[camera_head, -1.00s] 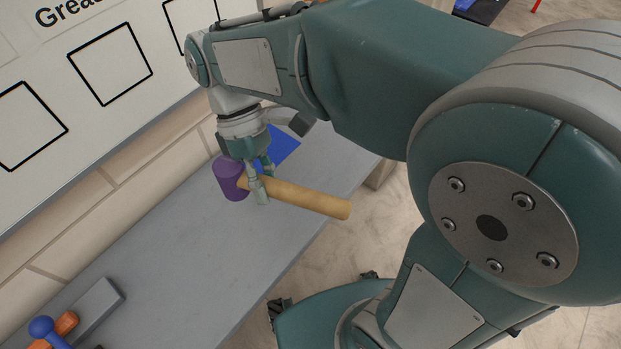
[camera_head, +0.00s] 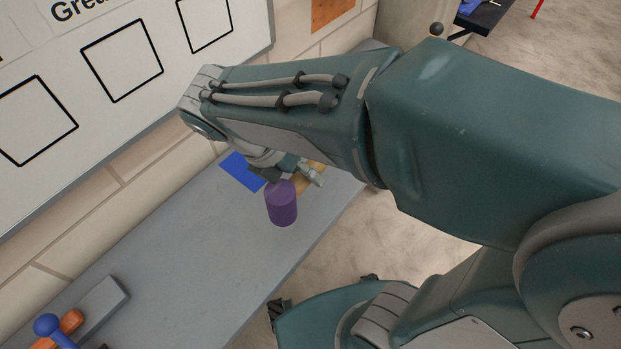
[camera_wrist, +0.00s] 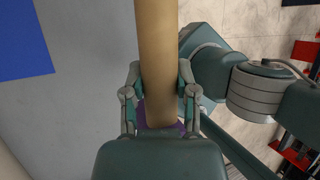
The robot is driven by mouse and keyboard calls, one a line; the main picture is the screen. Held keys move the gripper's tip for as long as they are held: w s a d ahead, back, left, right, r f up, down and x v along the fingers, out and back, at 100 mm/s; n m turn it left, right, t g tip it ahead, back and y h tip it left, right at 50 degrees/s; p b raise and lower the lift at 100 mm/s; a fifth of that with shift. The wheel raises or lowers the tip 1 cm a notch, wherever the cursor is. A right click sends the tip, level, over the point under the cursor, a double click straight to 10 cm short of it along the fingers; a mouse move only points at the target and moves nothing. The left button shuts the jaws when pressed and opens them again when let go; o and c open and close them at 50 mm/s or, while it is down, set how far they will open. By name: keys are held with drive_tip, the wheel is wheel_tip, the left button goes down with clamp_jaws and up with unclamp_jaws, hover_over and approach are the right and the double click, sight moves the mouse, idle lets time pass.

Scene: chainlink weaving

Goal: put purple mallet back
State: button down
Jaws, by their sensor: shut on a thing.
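The mallet has a purple head (camera_head: 282,205) and a tan wooden handle (camera_head: 311,178). My gripper (camera_head: 285,177) is shut on the handle close to the head, partly hidden behind my arm in the head view. In the wrist view both fingers of my gripper (camera_wrist: 159,82) press the sides of the handle (camera_wrist: 158,45), and a little of the purple head (camera_wrist: 160,118) shows beneath. The mallet is over the grey bench; I cannot tell how high above it. A blue flat patch (camera_head: 242,171) lies on the bench beside it and also shows in the wrist view (camera_wrist: 20,40).
The grey bench (camera_head: 175,240) runs along a tiled wall with a whiteboard (camera_head: 75,110). A grey block (camera_head: 100,302) with a blue and orange object (camera_head: 60,325) stands at the near left. The bench middle is clear.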

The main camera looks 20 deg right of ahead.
drive_tip(key=w+d+f, duration=0.2)
drive_tip(key=w+f, duration=0.1)
drive_tip(key=w+d+f, duration=0.2)
drive_tip(key=w+f, duration=0.1)
drive_tip(key=w, duration=0.1)
drive_tip(key=w+d+f, duration=0.3)
drive_tip(key=w, duration=0.1)
drive_tip(key=shift+w+f, duration=0.2)
drive_tip(key=shift+w, duration=0.05)
drive_tip(key=shift+w+d+f, duration=0.1)
drive_tip(key=shift+d+f, duration=0.05)
drive_tip(key=shift+f, duration=0.65)
drive_tip(key=shift+w+d+f, duration=0.1)
drive_tip(key=shift+d+f, duration=0.05)
drive_tip(key=shift+f, duration=0.6)
drive_tip(key=shift+c, duration=2)
unclamp_jaws()
drive_tip(key=shift+a, duration=0.1)
drive_tip(key=shift+f, duration=0.1)
